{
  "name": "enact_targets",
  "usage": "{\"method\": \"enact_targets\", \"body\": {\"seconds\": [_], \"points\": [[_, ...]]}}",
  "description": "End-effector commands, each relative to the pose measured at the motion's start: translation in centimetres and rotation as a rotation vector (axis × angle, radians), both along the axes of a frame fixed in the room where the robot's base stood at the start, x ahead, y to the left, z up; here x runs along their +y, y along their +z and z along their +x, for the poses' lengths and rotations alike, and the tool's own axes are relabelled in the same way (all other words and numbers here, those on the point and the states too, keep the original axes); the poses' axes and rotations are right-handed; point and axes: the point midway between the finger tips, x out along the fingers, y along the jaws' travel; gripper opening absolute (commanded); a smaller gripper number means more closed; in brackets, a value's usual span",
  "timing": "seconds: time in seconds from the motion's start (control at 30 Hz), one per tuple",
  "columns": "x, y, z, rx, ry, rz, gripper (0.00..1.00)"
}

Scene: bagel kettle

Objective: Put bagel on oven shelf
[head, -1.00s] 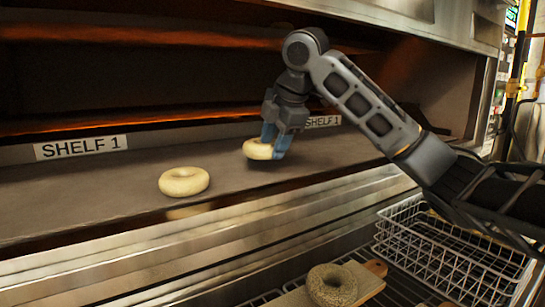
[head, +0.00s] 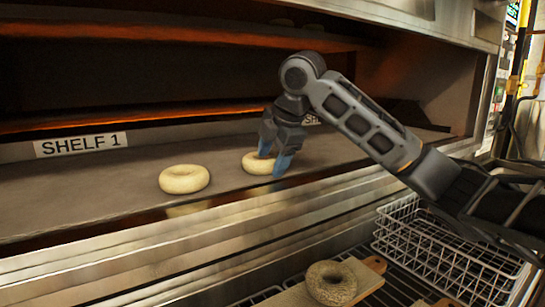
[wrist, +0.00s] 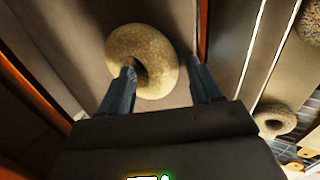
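A pale bagel (head: 250,164) lies flat on the oven shelf (head: 110,205), by my gripper. My gripper (head: 275,158) is open, with its blue fingers low over this bagel. In the wrist view, the fingers (wrist: 160,66) are spread apart. One finger is at the hole of the bagel (wrist: 150,42) and the other is outside its right edge. The fingers hide part of the bagel. A second pale bagel (head: 184,179) lies on the shelf to the left, apart from my gripper.
A seeded bagel (head: 331,284) lies on a wooden board (head: 369,275) on a rack below the oven. A wire basket (head: 440,245) stands to its right. The oven's metal front edge (head: 200,225) runs below the shelf. A "SHELF 1" label (head: 81,144) is at the back left.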

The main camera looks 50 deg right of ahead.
Motion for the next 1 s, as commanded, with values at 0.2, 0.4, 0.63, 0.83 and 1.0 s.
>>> {"method": "enact_targets", "body": {"seconds": [0.2, 0.4, 0.63, 0.83, 1.0], "points": [[0.0, -0.1, 0.0, 0.002, 0.000, 0.000, 0.73], [0.0, 0.5, -0.1, 0.001, 0.001, 0.000, 0.73], [0.5, 3.7, -1.8, -0.002, 0.001, -0.001, 0.73], [1.0, 7.3, -3.7, -0.002, 0.001, -0.001, 0.73], [1.1, 9.6, -5.0, -0.002, -0.001, -0.002, 0.73]]}}
